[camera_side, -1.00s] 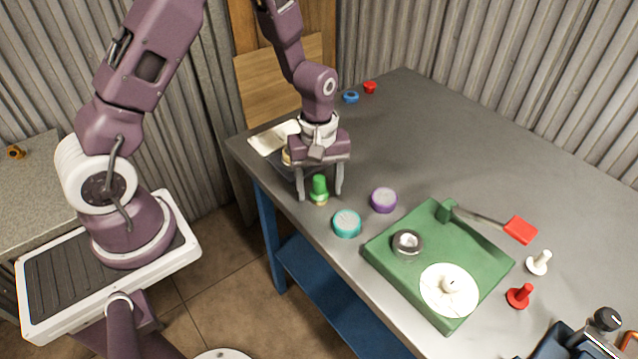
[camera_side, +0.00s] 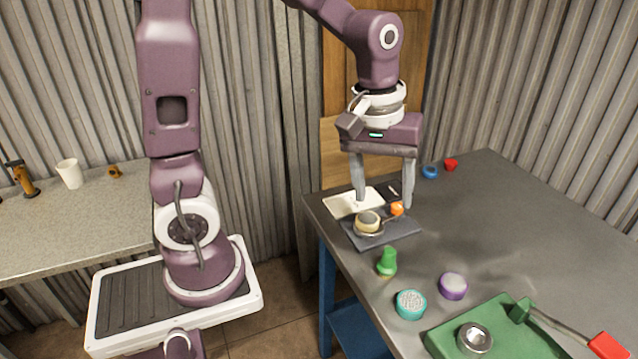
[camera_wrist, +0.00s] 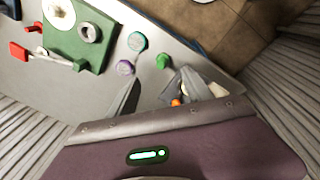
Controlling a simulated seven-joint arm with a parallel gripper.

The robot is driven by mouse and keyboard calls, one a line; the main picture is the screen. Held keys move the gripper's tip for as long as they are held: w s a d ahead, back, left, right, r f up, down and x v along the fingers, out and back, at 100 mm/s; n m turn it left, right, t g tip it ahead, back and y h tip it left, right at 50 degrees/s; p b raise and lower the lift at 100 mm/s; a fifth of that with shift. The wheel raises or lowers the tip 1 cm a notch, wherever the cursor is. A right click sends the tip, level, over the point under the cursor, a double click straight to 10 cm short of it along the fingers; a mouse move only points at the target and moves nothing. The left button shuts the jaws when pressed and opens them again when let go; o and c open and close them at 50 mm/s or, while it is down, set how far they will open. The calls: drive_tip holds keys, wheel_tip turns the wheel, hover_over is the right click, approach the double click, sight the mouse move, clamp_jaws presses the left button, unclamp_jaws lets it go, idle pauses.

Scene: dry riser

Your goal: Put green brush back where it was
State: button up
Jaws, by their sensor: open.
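The green brush (camera_side: 387,262) stands upright on the grey table, near the front edge, just in front of a dark mat (camera_side: 400,230). It shows a green handle on a small pale base. In the wrist view it is the green shape (camera_wrist: 162,61) beyond the fingers. My gripper (camera_side: 384,203) is open and empty, its fingers apart and raised behind the brush, over or near the dark mat. A tan round piece (camera_side: 367,223) and an orange-ended tool (camera_side: 397,208) are at the mat. The fingers are clear of the brush.
A teal disc (camera_side: 411,304) and a purple disc (camera_side: 453,286) lie in front of the brush. A green board (camera_side: 500,342) with a metal ring (camera_side: 475,338) is nearer. A white tray (camera_side: 350,203) is at the back left.

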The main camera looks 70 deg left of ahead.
drive_tip(key=s+d+r+m+t, duration=0.1)
drive_tip(key=s+r+m+t, duration=0.3)
drive_tip(key=s, duration=1)
wheel_tip(320, 180, up, 2)
drive_tip(key=m, duration=0.4)
drive_tip(key=shift+s+r+m, duration=0.2)
drive_tip(key=shift+s+m, duration=0.2)
